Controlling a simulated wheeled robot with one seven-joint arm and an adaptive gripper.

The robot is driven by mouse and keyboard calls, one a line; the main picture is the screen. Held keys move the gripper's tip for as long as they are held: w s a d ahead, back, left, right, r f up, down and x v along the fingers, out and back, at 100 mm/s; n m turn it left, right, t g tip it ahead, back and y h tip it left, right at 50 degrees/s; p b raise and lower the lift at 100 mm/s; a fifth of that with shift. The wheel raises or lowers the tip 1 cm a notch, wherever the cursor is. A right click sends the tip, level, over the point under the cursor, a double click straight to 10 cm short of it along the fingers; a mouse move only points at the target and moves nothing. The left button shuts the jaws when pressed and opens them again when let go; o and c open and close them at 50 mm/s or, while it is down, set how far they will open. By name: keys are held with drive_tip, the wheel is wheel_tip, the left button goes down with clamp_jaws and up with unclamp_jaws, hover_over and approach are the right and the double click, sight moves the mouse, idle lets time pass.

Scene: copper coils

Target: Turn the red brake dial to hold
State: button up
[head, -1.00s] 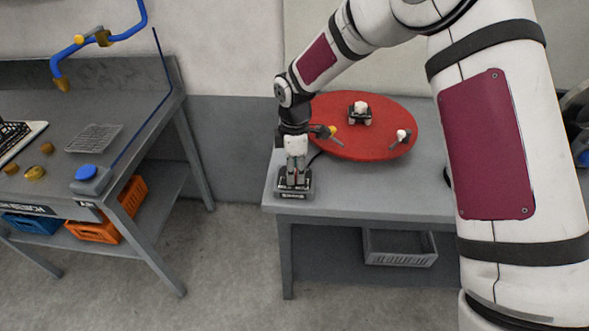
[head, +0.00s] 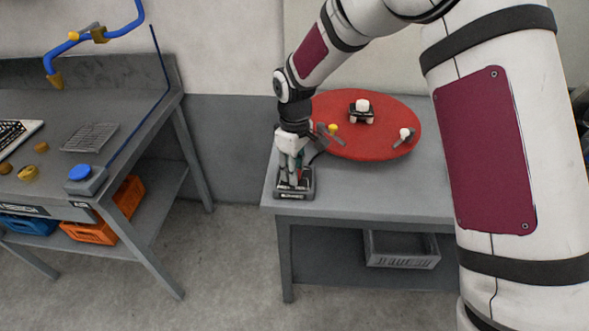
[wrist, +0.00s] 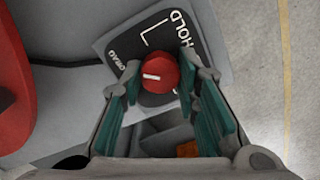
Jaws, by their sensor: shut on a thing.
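The red brake dial (wrist: 161,72) sits on a black-faced box (wrist: 148,30) in the wrist view. The face carries the words DRAG at the left and HOLD at the upper right, joined by white lines. The dial's white mark lies on its left part, nearly level, its outer end toward the DRAG side. My gripper (wrist: 159,78) has its teal-padded fingers on either side of the dial, shut on it. In the head view my gripper (head: 293,178) points down over the box (head: 291,194) at the table's front left corner; the dial is hidden there.
A large red disc (head: 372,140) with small fittings on it lies behind and right of the box on the grey table (head: 400,185). A grey crate (head: 402,250) is on the shelf below. A workbench with a blue button (head: 80,172) stands at the left, across a floor gap.

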drive_tip(key=m, duration=0.5)
drive_tip(key=shift+m, duration=2.5)
drive_tip(key=o, duration=1.2)
drive_tip(key=shift+r, duration=0.15)
wheel_tip(320, 180, up, 12)
drive_tip(key=shift+f, duration=0.1)
